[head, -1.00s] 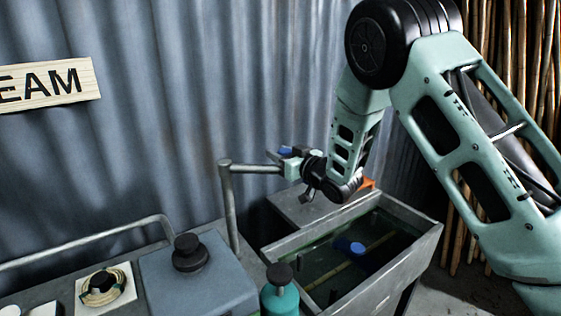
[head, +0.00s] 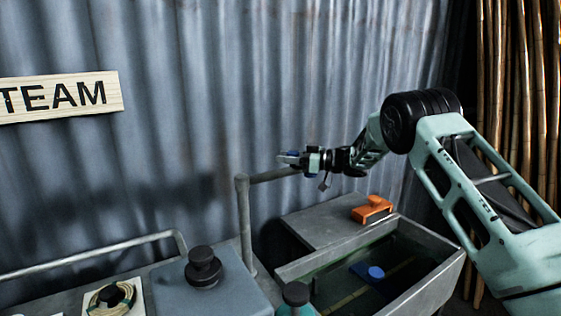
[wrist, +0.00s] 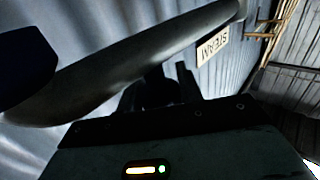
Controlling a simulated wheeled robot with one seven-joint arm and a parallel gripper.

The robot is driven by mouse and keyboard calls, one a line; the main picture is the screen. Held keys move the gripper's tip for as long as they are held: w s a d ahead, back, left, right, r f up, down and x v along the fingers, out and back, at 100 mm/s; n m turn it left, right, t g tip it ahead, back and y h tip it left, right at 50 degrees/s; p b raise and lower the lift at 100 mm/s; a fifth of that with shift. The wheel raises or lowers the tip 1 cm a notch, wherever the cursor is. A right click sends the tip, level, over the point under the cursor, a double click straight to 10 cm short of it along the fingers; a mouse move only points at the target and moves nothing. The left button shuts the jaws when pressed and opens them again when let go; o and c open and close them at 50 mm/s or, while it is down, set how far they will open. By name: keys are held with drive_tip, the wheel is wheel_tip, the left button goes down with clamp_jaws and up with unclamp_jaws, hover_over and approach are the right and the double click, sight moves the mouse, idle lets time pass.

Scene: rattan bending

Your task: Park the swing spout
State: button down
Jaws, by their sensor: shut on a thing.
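The swing spout (head: 272,175) is a grey metal pipe that bends from an upright post (head: 245,225) and runs right toward the back wall. My gripper (head: 290,160) is shut on the spout near its outer end, which is partly hidden by the jaws. In the wrist view the spout (wrist: 130,65) crosses close in front of the camera as a wide grey tube, with a dark blue part at the left edge. The spout's arm stands above and behind the tank, not over the water.
A blue-grey box with a black knob (head: 203,266) and a teal bottle with a dark cap (head: 296,293) stand nearer. Corrugated wall lies close behind.

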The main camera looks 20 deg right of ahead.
drive_tip(key=shift+w+r, duration=0.15)
idle(0.3)
drive_tip(key=c, duration=0.9)
unclamp_jaws()
drive_tip(key=shift+w+a, duration=0.1)
drive_tip(key=shift+c, duration=0.2)
drive_tip(key=b+v, duration=0.6)
drive_tip(key=v, duration=1.1)
drive_tip(key=shift+d, duration=0.3)
